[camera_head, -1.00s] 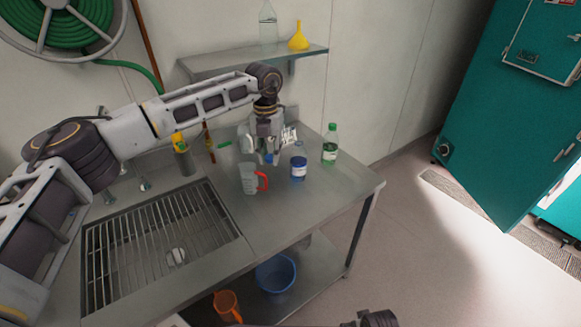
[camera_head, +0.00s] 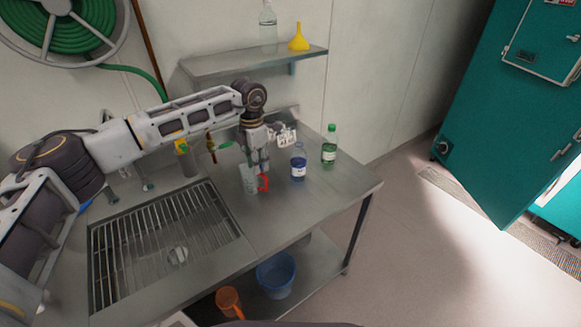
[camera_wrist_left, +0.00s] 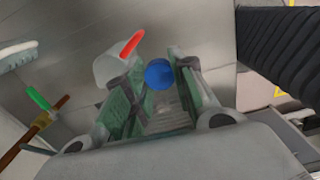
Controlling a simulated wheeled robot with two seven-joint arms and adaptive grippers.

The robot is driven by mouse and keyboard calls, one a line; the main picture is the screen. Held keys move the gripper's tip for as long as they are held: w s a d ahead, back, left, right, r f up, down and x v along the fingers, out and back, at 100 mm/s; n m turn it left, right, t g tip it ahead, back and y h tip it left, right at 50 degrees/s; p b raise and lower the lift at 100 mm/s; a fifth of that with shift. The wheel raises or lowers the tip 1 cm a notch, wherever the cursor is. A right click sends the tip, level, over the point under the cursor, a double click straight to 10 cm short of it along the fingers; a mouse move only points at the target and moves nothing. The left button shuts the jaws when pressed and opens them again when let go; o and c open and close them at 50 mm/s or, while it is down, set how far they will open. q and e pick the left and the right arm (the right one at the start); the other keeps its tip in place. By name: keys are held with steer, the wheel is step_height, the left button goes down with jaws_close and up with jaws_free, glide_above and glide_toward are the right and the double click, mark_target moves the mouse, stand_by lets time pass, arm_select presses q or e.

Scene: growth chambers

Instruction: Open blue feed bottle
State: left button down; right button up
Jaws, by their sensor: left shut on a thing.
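The feed bottle (camera_head: 298,168), clear with blue contents and a white label, stands upright on the steel counter. No blue cap shows clearly on its neck. My left gripper (camera_head: 261,168) points down to the left of the bottle, apart from it, beside the clear jug with a red handle (camera_head: 249,180). In the left wrist view, a round blue cap (camera_wrist_left: 159,73) sits between the fingertips of my left gripper (camera_wrist_left: 160,85), which is shut on it. The jug's red handle (camera_wrist_left: 132,43) shows beyond. My right gripper is out of view.
A green-capped bottle (camera_head: 329,147) stands right of the feed bottle. A sink with a rack (camera_head: 165,245) fills the counter's left. A wall shelf (camera_head: 250,62) hangs above. The counter's front right (camera_head: 320,195) is clear.

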arm_select(q)
steer(key=m, duration=0.1)
steer(key=a+m, duration=0.1)
steer(key=m+p, duration=0.1)
steer(key=shift+s+a+f, duration=0.2)
steer(key=shift+s+f, duration=0.05)
steer(key=shift+f, duration=0.05)
steer(key=s+a+f+m+p, duration=0.1)
steer(key=s+a+m+p, duration=0.1)
steer(key=m, duration=0.8)
steer(key=s+a+f+m+p, duration=0.2)
steer(key=a+m+p, duration=0.2)
steer(key=m, duration=0.7)
steer(key=shift+s+a+f, duration=0.3)
steer(key=shift+s+a, duration=0.1)
steer(key=shift+a, duration=0.8)
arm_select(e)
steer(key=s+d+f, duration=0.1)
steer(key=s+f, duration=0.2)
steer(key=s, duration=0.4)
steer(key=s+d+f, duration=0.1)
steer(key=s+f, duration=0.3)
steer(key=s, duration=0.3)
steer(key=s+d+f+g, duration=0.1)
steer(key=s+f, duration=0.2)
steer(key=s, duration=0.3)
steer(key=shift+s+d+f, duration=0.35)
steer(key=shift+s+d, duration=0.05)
